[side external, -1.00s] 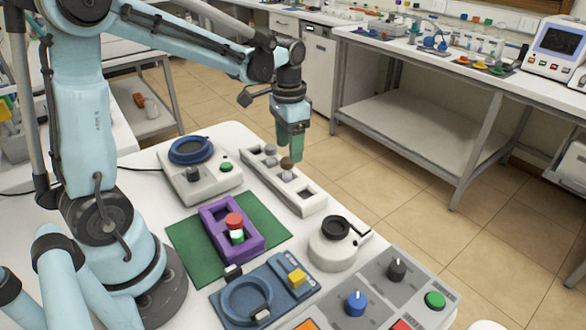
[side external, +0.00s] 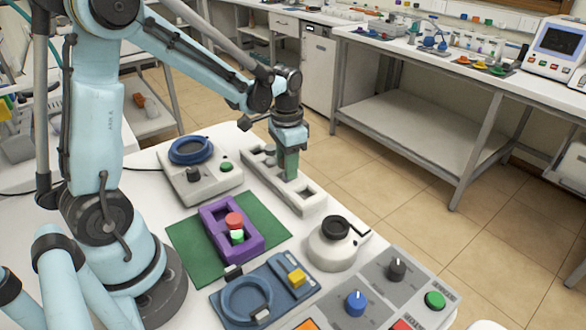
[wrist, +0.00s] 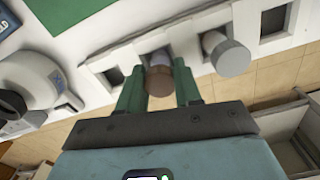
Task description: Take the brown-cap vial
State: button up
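The brown-cap vial (wrist: 159,80) stands in a slot of the light grey rack (wrist: 108,62), with its cap between my fingers in the wrist view. My gripper (wrist: 160,78) is down at the rack, with its green fingers close on both sides of the vial and no clear gap showing. It looks shut on the vial. In the side view my gripper (side external: 291,172) hides the vial.
A grey-cap vial (wrist: 229,55) stands in the neighbouring slot, right of my fingers in the wrist view. A purple holder (side external: 250,243) with a red-capped vial (side external: 234,220) sits on a green mat (side external: 185,240). A white device with a black ring (side external: 333,245) stands near the rack.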

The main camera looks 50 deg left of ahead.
jog(key=c, duration=0.5)
jog(key=shift+r, duration=0.1)
